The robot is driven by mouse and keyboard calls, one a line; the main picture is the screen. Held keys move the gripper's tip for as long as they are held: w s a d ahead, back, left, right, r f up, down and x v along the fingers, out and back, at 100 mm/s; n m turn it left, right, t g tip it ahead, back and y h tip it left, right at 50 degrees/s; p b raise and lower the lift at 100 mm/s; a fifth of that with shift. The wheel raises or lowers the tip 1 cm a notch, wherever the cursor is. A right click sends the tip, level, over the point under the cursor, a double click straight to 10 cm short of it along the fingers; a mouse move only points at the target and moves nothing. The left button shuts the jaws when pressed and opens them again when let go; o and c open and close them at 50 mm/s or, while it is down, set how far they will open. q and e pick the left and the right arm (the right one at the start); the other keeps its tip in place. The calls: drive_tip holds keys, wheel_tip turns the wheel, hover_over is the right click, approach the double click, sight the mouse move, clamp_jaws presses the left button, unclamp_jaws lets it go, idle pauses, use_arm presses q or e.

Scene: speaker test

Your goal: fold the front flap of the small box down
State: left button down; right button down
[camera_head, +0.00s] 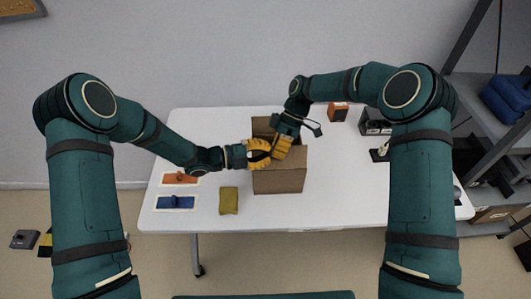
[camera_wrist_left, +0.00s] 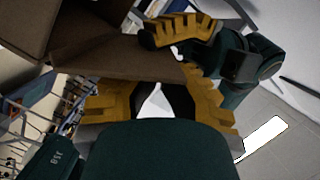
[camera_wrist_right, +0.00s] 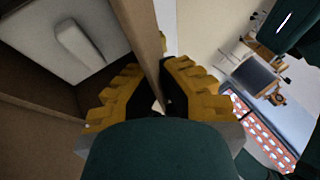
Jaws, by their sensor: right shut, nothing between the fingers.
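The small brown cardboard box (camera_head: 279,181) stands on the white table, its front wall facing me. Its back panel (camera_head: 263,125) stands up behind the grippers. My left gripper (camera_head: 262,153) is at the box's top front edge; its fingers are apart in the left wrist view (camera_wrist_left: 162,95), with a brown cardboard panel (camera_wrist_left: 105,58) lying across just beyond them. My right gripper (camera_head: 282,147) is beside it over the box, pointing down, shut and empty. In the right wrist view (camera_wrist_right: 158,85) a cardboard panel (camera_wrist_right: 143,40) runs edge-on past its fingertips. The grippers hide much of the front flap.
On the white table (camera_head: 340,190), an orange item (camera_head: 180,178), a blue item (camera_head: 175,202) and an olive block (camera_head: 229,201) lie left of the box. An orange-and-black box (camera_head: 338,111) and a dark device (camera_head: 373,123) stand back right. The front right table is clear.

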use_arm(q)
drive_tip(key=shift+w, duration=0.15)
use_arm(e)
drive_tip(key=c, duration=1.2)
unclamp_jaws()
drive_tip(key=shift+s, duration=0.15)
